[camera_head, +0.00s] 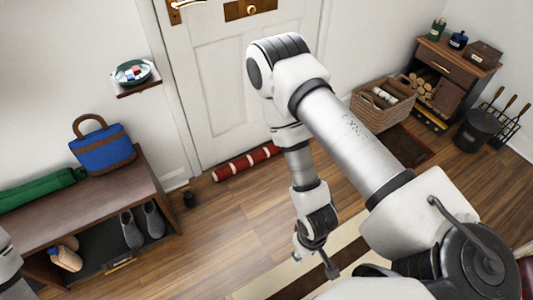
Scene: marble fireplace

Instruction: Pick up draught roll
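A red roll with pale bands (245,162), which looks like the draught roll, lies on the wooden floor along the foot of the white door. My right arm comes in from the lower right, rises, and bends down. Its gripper (322,261) hangs to the right of the roll and nearer to me, apart from it. The gripper is small and partly hidden by its own wrist, so I cannot tell whether it is open or shut. Only a bit of my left arm shows at the left edge; its gripper is out of view.
A bench (150,190) at left bears a blue bag (103,152) and a green roll (40,190), with grey shoes (143,226) below. A basket (382,106) stands right of the door. Floor before the roll is clear.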

